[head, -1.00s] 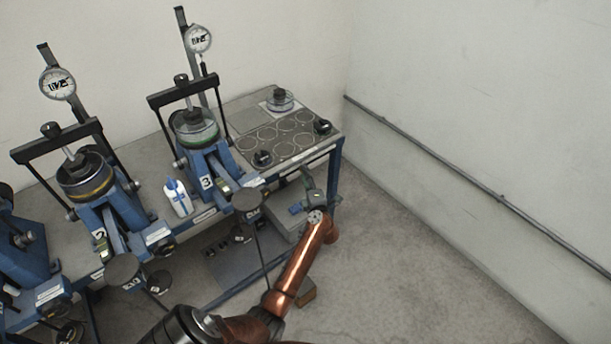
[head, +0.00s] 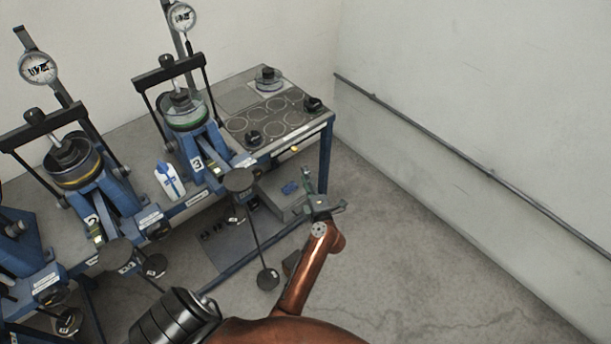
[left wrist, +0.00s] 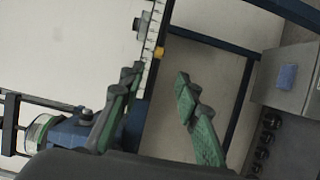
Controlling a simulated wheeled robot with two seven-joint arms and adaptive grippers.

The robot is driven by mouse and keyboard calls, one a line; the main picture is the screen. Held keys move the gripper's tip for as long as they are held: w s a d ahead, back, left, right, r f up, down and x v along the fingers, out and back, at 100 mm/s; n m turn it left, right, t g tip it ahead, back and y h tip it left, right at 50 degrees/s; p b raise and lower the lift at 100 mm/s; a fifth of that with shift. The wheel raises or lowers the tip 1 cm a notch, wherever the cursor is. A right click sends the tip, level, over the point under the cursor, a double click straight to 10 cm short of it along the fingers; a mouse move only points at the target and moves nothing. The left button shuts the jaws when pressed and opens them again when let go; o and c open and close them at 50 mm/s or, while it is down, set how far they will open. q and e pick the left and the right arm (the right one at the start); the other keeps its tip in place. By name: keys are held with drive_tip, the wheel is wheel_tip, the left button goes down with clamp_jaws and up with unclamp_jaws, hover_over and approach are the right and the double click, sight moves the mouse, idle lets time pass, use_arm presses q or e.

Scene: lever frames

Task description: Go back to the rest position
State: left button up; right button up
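My left gripper (head: 325,192) is at the end of the copper-coloured arm in the head view, in front of and below the bench's right front corner. In the left wrist view its two green-padded fingers (left wrist: 157,100) stand well apart with nothing between them, so it is open and empty. It looks clear of the bench. My right gripper is in neither view.
The bench (head: 225,85) carries lever frames, the one marked 3 (head: 197,160) nearest the gripper, and a white bottle (head: 170,181). A plate with ringed places (head: 270,122) lies at its right end. A grey box (head: 283,190) sits below. Floor to the right is clear.

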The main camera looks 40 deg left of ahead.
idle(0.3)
use_arm(q)
drive_tip(key=s+d+f+m+t+h+p, duration=0.1)
drive_tip(key=d+f+m+t+h, duration=0.2)
drive_tip(key=f+m, duration=0.55)
drive_tip(key=s+d+f+m+t+h, duration=0.25)
drive_tip(key=f+m+h, duration=0.2)
drive_tip(key=f, duration=0.65)
drive_tip(key=s+d+f+m+g+h, duration=0.25)
drive_tip(key=s+f+m, duration=0.3)
drive_tip(key=f, duration=0.45)
drive_tip(key=s+d+f+m+g+h, duration=0.1)
drive_tip(key=s+d+f+m+h, duration=0.25)
drive_tip(key=s+f, duration=0.4)
drive_tip(key=s+d+f+m+g+h+p, duration=0.15)
drive_tip(key=s+f+m+g, duration=0.4)
drive_tip(key=s+f, duration=1.15)
drive_tip(key=s+a+f+m+g, duration=0.1)
drive_tip(key=s+a+f+g, duration=0.1)
drive_tip(key=s, duration=1.2)
drive_tip(key=s+a+f+m+g, duration=0.2)
drive_tip(key=s+g, duration=0.2)
drive_tip(key=s, duration=1.1)
drive_tip(key=shift+g+y, duration=0.3)
drive_tip(key=shift+g, duration=0.05)
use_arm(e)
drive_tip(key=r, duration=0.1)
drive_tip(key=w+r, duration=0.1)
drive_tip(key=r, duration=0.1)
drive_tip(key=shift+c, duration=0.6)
